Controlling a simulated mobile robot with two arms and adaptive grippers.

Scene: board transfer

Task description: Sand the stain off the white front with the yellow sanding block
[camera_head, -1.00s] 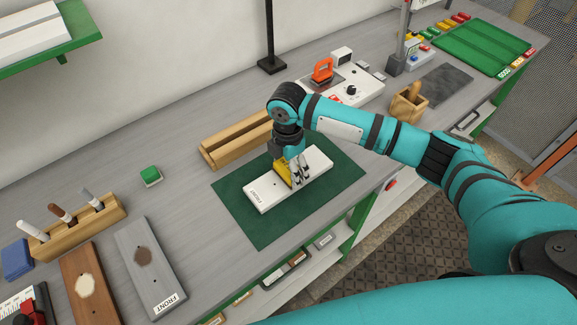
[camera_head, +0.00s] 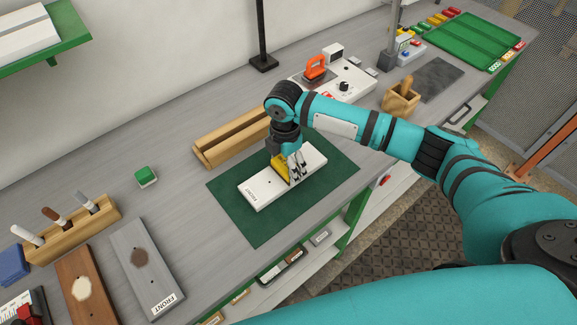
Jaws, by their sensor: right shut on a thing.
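The white front (camera_head: 262,193) lies flat on a dark green mat (camera_head: 258,225) on the workbench, with a printed label at its left end. My right gripper (camera_head: 289,175) points down over the middle of the white front and is shut on the yellow sanding block (camera_head: 281,170). The block is at the board's surface; whether it presses on it I cannot tell. I see no stain on the bare part of the white front; the gripper and block hide its middle. My left gripper is not in view.
A wooden rack (camera_head: 232,139) stands just behind the mat. A grey front (camera_head: 148,268) and a brown front (camera_head: 85,290), each with a spot, lie at the left. A green block (camera_head: 146,176), a wooden marker holder (camera_head: 75,232) and an orange-handled tool (camera_head: 315,68) are nearby.

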